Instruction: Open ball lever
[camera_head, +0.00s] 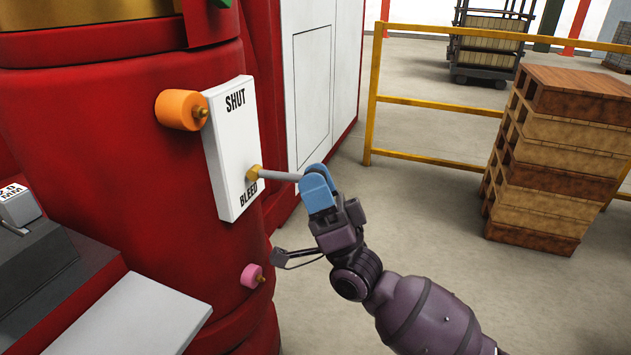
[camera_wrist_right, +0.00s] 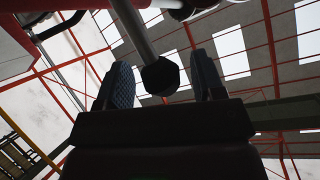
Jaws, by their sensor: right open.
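The ball lever (camera_head: 280,176) is a grey rod that sticks out to the right from a brass pivot on a white plate (camera_head: 228,143). The plate reads SHUT at the top and BLEED at the bottom. My right gripper (camera_head: 316,185), with blue fingers, is at the lever's outer end, which it hides in the head view. In the right wrist view the lever's dark knob (camera_wrist_right: 160,76) is between the two open fingers, with gaps showing on both sides. My left gripper is not in view.
The plate is on a red rounded machine body (camera_head: 110,160). An orange knob (camera_head: 180,110) is at the plate's upper left, and a pink knob (camera_head: 252,276) below it. A grey-white ledge (camera_head: 150,315) is at lower left.

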